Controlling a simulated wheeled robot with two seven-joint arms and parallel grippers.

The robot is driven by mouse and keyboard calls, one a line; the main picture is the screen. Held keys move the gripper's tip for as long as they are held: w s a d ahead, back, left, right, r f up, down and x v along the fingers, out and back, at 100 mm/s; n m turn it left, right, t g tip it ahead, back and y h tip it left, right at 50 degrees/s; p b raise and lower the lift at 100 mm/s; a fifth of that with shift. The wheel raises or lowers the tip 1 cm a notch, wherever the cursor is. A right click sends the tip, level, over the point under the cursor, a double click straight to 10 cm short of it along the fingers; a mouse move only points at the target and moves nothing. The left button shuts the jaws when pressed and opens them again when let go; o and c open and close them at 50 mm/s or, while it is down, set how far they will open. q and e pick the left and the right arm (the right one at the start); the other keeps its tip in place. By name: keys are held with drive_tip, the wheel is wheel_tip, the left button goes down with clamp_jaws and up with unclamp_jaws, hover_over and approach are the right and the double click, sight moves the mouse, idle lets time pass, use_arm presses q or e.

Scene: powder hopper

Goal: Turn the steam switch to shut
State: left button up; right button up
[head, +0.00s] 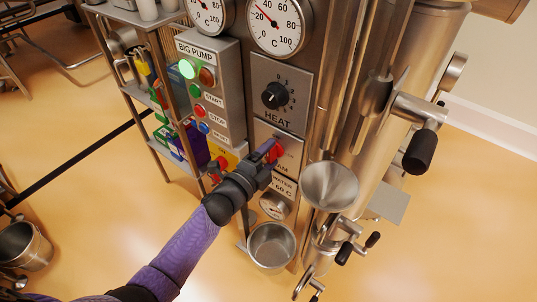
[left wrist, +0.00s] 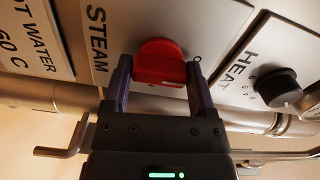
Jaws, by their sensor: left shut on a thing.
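The steam switch is a red knob (head: 275,151) on a grey panel below the heat dial, partly covered by my left gripper in the head view. In the left wrist view the red knob (left wrist: 160,63) sits between the two fingers, next to the word STEAM. My left gripper (head: 268,153) is shut on the red knob; its fingers also show in the left wrist view (left wrist: 160,82), one on each side of it. A letter beside the knob is partly hidden by a finger. My right gripper is not in view.
The black heat dial (head: 275,95) is just above. A metal funnel (head: 329,186) and a steel bowl (head: 271,245) are close on the right and below. The BIG PUMP box (head: 212,95) is on the left. Black-handled cranks (head: 421,150) stick out at right.

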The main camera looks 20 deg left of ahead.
use_arm(q)
drive_tip(key=o, duration=1.2)
drive_tip(key=shift+c, duration=0.2)
drive_tip(key=p+v, duration=0.1)
drive_tip(key=v, duration=0.9)
drive_tip(key=shift+p, duration=0.3)
